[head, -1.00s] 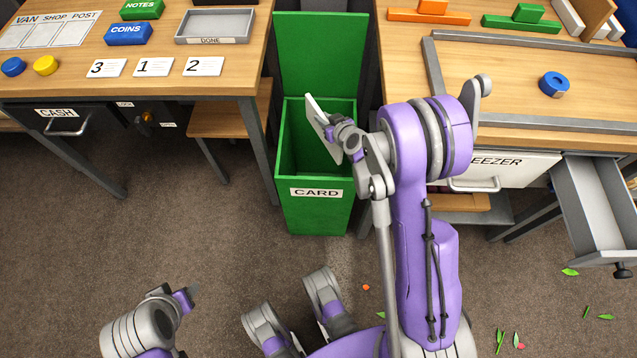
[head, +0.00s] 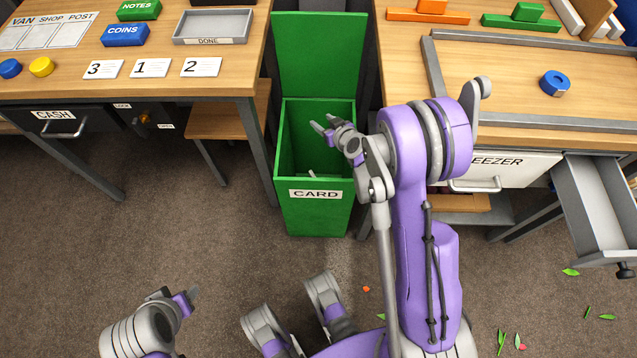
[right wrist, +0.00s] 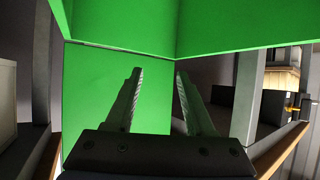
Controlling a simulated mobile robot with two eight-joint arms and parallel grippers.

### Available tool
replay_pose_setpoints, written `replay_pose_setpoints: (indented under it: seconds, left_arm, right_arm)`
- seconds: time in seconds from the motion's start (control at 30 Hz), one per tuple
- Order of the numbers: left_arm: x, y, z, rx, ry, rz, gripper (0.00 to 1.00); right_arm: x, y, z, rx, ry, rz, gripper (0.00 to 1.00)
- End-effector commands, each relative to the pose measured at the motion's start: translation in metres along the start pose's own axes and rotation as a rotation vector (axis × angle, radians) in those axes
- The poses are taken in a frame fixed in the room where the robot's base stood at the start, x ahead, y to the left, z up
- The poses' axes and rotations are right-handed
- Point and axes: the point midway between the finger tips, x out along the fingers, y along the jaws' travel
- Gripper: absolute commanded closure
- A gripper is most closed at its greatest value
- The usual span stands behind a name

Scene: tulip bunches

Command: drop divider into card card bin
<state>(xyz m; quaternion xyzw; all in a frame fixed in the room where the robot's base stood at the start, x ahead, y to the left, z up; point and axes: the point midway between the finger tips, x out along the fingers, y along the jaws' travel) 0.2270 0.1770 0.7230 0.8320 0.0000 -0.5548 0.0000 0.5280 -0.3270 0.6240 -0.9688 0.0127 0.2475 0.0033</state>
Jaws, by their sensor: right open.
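The green card bin (head: 316,212) stands open between the two benches, with its lid raised at the back and a CARD label on its front. My right gripper (head: 322,126) is above the bin's opening, open and empty. Its two parted fingers (right wrist: 158,95) show in the right wrist view against the green of the bin. The pale divider (head: 312,173) is inside the bin; only a small piece shows above the front rim and the rest is hidden. My left gripper (head: 191,296) is low at the bottom left, away from the bin; its jaws are too small to judge.
The left bench (head: 60,75) holds number cards, a grey DONE tray (head: 214,27) and coloured blocks. The right bench (head: 500,80) has a grey frame and a blue ring (head: 555,83). An open drawer (head: 595,205) juts out at right. Leaf scraps lie on the floor.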

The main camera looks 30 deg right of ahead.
Motion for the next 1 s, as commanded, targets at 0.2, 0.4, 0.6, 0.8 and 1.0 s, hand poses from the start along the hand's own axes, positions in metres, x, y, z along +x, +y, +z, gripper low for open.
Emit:
replay_pose_setpoints:
  seconds: [0.2,0.4,0.6,0.8,1.0]
  left_arm:
    - [-0.011,0.0,-0.003,0.0,0.004,0.0,0.5]
    - [-0.018,0.0,-0.006,0.0,0.007,0.0,0.5]
    - [-0.021,0.0,-0.007,0.0,0.008,0.0,0.5]
    - [-0.021,0.0,-0.007,0.0,0.008,0.0,0.5]
    - [-0.021,0.0,-0.007,0.0,0.008,0.0,0.5]
  right_arm:
    - [-0.042,0.001,-0.002,0.001,0.001,0.002,0.46]
    - [-0.08,0.0,-0.002,0.0,0.001,0.002,0.46]
    - [-0.1,0.0,-0.001,0.001,0.0,0.001,0.46]
    - [-0.102,0.0,0.0,0.0,0.0,0.0,0.46]
    - [-0.102,0.0,0.0,0.0,0.0,0.0,0.46]
